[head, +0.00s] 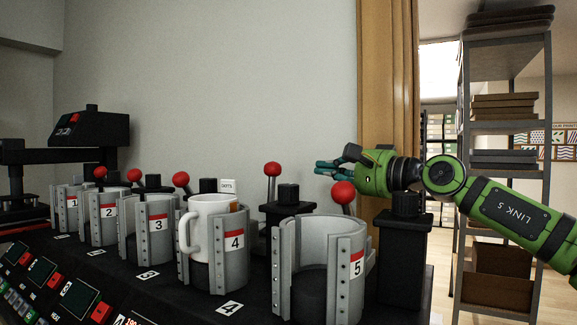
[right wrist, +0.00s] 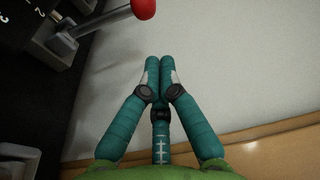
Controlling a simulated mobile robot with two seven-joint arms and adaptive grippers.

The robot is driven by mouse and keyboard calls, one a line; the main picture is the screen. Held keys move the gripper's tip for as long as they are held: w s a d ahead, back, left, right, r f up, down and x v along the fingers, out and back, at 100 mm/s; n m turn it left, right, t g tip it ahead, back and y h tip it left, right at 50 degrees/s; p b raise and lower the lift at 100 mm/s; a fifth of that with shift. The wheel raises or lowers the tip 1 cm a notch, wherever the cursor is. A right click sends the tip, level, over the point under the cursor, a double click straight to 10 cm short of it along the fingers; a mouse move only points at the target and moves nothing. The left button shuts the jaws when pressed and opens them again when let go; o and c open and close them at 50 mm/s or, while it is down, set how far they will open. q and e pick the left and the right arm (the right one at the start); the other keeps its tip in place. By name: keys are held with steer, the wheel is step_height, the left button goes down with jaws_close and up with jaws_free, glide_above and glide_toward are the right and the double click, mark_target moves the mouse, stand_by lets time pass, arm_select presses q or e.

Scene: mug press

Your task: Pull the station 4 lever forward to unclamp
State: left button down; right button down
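The station 4 lever (head: 272,169) has a red ball knob and stands nearly upright behind the station 4 clamp (head: 235,268). A white mug (head: 205,222) sits in that clamp, its handle to the left. My right gripper (head: 319,167) has teal fingers and is to the right of the lever knob, at about its height and apart from it. In the right wrist view its fingertips (right wrist: 159,62) are together with nothing between them. A red-knobbed lever (right wrist: 143,8) shows at the top there; I cannot tell which station it belongs to. My left gripper is out of view.
The station 5 lever (head: 343,193) stands just below my right gripper, behind the empty station 5 clamp (head: 357,288). Clamps 1 to 3 stand in a row to the left. A wall (head: 230,80) is behind, and a shelf rack (head: 503,130) stands at the right.

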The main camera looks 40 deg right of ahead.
mark_target(271, 195)
steer(key=shift+w+a+r+p, duration=0.15)
steer(key=shift+w+p, duration=0.95)
steer(key=shift+w, duration=0.55)
steer(key=shift+w+a+f+p, duration=0.1)
steer(key=shift+w+a+p, duration=0.05)
steer(key=shift+w+p, duration=1.25)
steer(key=shift+w+a+r+p, duration=0.15)
steer(key=shift+w+p, duration=0.7)
steer(key=shift+w, duration=1.05)
